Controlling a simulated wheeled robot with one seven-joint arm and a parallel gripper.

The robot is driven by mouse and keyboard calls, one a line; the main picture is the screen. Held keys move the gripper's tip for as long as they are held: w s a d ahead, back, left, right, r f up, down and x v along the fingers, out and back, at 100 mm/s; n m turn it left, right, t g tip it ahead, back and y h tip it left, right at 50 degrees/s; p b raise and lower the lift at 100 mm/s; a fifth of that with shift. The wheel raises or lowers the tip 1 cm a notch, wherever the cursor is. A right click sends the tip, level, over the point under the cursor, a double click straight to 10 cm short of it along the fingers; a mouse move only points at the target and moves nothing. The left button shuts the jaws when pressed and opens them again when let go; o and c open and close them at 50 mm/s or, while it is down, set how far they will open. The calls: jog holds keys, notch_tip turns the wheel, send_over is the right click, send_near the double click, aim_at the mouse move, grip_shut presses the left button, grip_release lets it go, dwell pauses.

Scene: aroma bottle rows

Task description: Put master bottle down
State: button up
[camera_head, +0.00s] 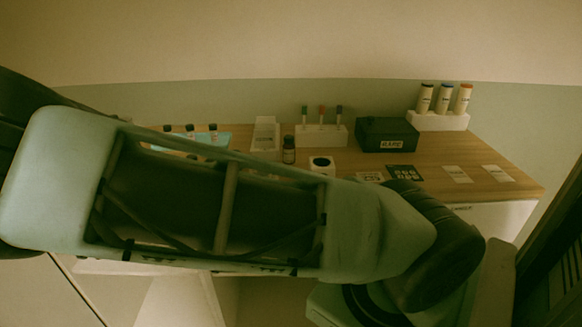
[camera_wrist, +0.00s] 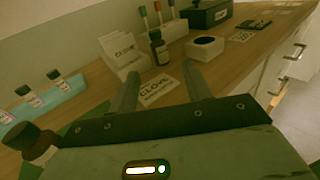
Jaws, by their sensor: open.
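A small dark bottle (camera_head: 289,155) with a black cap and pale label stands upright on the wooden counter; it also shows in the wrist view (camera_wrist: 158,49). I cannot tell for certain which bottle is the master bottle. My gripper (camera_wrist: 160,71) is open and empty, its two fingers apart and pointing towards the dark bottle. A card reading "CLOVE" (camera_wrist: 159,90) lies on the counter between the fingers. Another brown-capped bottle (camera_wrist: 38,150) shows at the lower left of the wrist view, partly hidden by my gripper body. My arm hides my gripper in the head view.
A white block with a round dark opening (camera_wrist: 206,46) is right of the dark bottle, a card holder (camera_wrist: 121,55) left. Several small bottles stand in a light-blue rack (camera_wrist: 45,104). A dark box (camera_head: 387,135) and white tube stand (camera_head: 438,121) are further right.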

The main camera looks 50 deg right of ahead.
aim_at(286, 139)
jog(key=shift+w+d+r, duration=0.1)
jog(key=shift+w+r, duration=0.15)
jog(key=shift+w, duration=0.05)
jog(key=d, duration=0.4)
jog(key=w+d+p, duration=0.1)
jog(key=d, duration=0.3)
jog(key=d+p, duration=0.1)
jog(key=d, duration=0.2)
jog(key=shift+w+d+r, duration=0.1)
jog(key=shift+w+d, duration=0.1)
jog(key=shift+d, duration=0.2)
jog(key=shift+w+d+r+p, duration=0.15)
jog(key=shift+d+p, duration=0.2)
jog(key=shift+d, duration=1)
jog(key=shift+w+d+r+p, duration=0.1)
jog(key=shift+d+p, duration=0.25)
jog(key=shift+d, duration=0.95)
grip_shut()
